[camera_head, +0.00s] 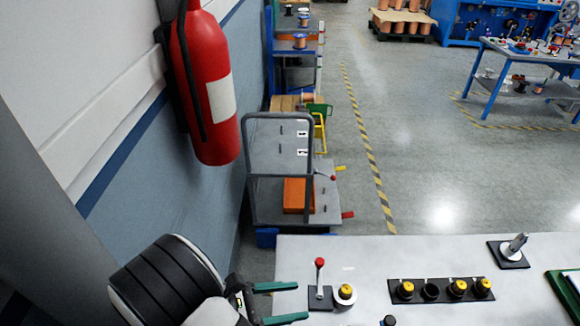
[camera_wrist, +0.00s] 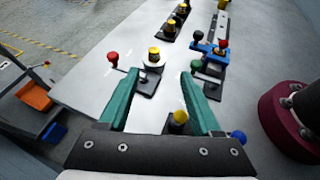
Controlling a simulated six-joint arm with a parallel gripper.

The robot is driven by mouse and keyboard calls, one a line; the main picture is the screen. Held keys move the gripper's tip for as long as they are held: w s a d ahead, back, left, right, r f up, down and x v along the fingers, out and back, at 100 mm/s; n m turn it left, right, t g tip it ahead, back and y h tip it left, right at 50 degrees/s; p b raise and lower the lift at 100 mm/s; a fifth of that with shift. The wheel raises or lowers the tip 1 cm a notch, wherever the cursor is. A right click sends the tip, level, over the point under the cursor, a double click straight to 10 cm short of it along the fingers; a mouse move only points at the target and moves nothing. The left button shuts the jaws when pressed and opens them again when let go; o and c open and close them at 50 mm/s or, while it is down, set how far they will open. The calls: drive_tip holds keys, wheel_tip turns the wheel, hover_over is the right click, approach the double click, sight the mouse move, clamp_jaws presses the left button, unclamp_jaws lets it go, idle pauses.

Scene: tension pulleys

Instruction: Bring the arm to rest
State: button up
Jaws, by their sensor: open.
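My gripper (camera_head: 282,302) is at the left edge of the light grey table (camera_head: 400,257) in the head view, with its two green fingers apart and nothing between them. In the wrist view my gripper (camera_wrist: 166,95) also shows open, its fingers pointing over the table. Just beyond the fingers is a black plate with a red-knobbed lever (camera_head: 320,278) and a yellow-topped pulley (camera_head: 345,293) on a white disc. A yellow-topped part (camera_wrist: 179,118) shows low between the fingers in the wrist view; I cannot tell its height relative to them.
A black strip (camera_head: 440,291) with several round stations, most yellow-topped, lies mid-table. A metal post on a black plate (camera_head: 511,252) stands at the right. A blue fixture (camera_wrist: 211,52) shows in the wrist view.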

drive_tip(key=s+d+r+m+g+y, duration=0.35)
drive_tip(key=d+r+m+g, duration=0.3)
drive_tip(key=m, duration=0.25)
drive_tip(key=s+r+m+t+y, duration=0.1)
drive_tip(key=s+r+m+y, duration=0.5)
drive_tip(key=m, duration=1.2)
drive_tip(key=s+y, duration=0.4)
drive_tip(key=s, duration=0.2)
drive_tip(key=shift+d+t+y, duration=0.35)
drive_tip(key=shift+d, duration=0.05)
